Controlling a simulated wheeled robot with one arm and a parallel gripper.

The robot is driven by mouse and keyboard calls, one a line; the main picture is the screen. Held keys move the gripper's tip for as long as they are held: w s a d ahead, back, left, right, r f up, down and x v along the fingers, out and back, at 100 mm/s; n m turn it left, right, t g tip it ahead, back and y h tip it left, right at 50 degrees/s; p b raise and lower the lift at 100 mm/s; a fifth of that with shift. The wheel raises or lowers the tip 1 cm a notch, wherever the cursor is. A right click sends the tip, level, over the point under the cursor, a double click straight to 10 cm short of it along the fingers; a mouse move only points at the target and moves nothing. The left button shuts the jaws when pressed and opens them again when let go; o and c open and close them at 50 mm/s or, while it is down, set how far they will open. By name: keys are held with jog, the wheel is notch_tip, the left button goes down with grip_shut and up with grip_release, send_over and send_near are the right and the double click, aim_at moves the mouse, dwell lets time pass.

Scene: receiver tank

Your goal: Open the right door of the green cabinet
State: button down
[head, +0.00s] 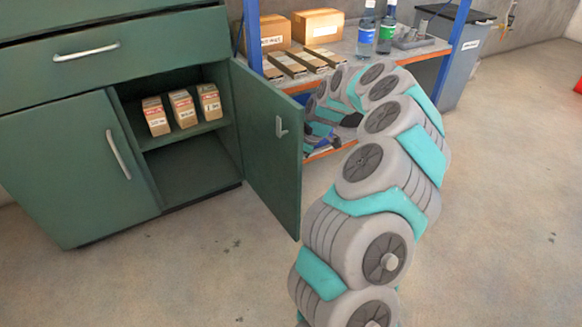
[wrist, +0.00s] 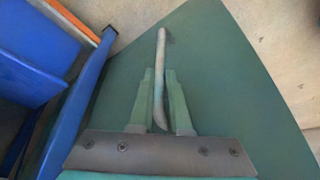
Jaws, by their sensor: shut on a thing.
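The green cabinet (head: 60,160) stands at the left of the head view. Its right door (head: 262,130) is swung wide open on its right-hand edge, showing the inside. The door's outer face fills much of the wrist view (wrist: 225,75), with a pale bar handle (wrist: 161,48) on it. My gripper (wrist: 160,78) is shut on that handle, one green finger on each side. In the head view, my gripper is hidden behind the open door. The left door (head: 75,170) is closed, with its own bar handle (head: 118,154).
Several small boxes (head: 184,109) stand on the cabinet's inner shelf. A closed drawer (head: 90,50) is above. A blue-framed bench (head: 350,48) with cartons and bottles is close behind the door and my arm. The floor (head: 200,265) in front is clear.

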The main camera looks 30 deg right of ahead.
jog(key=shift+w+d, duration=0.1)
dwell(0.3)
jog(key=c, duration=0.9)
grip_release()
jog(key=p+v, duration=0.1)
jog(key=v, duration=0.6)
jog(key=shift+d+r, duration=0.1)
jog(key=shift+r, duration=0.25)
